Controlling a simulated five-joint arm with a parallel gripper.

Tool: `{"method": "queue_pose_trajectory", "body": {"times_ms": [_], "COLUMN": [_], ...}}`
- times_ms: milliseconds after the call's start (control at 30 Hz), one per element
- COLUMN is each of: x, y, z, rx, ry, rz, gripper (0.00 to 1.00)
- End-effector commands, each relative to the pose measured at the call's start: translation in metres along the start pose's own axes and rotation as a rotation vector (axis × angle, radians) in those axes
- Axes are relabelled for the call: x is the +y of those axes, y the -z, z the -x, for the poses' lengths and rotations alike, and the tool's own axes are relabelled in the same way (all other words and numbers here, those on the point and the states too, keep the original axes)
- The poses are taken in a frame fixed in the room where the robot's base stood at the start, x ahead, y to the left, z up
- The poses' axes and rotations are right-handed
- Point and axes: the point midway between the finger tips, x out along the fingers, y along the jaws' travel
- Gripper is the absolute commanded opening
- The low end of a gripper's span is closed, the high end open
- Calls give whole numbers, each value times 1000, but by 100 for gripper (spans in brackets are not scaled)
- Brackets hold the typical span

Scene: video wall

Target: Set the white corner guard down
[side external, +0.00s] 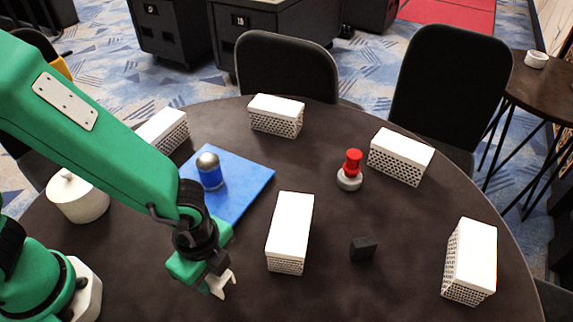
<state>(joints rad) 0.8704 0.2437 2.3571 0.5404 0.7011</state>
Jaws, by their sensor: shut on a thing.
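The white corner guard (220,284) is a small, angled white piece at the tip of my gripper (215,268). My gripper points down over the dark round table (335,240), left of the middle white box, and is shut on the guard. The jaws hide the guard's upper part. I cannot tell whether its lower edge touches the table.
A white box (290,225) stands just right of my gripper; several similar boxes are spread around. A blue board (245,184) bears a blue silver-topped cylinder (210,173). A red-and-grey piece (350,170), black block (362,248) and lidded white pot (78,198) stand apart.

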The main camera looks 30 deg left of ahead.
Motion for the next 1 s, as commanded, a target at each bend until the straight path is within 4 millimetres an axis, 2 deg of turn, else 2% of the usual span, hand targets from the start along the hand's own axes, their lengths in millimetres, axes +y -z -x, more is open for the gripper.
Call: {"method": "queue_pose_trajectory", "body": {"times_ms": [300,800,833,933,1000], "x": [0,0,0,0,0], "y": [0,0,0,0,0], "z": [-26,-32,-32,-31,-31], "rx": [-2,-1,0,0,0], "ry": [-2,-1,0,0,0], "rz": [0,0,0,0,0], "gripper": [14,14,40,58,58]}}
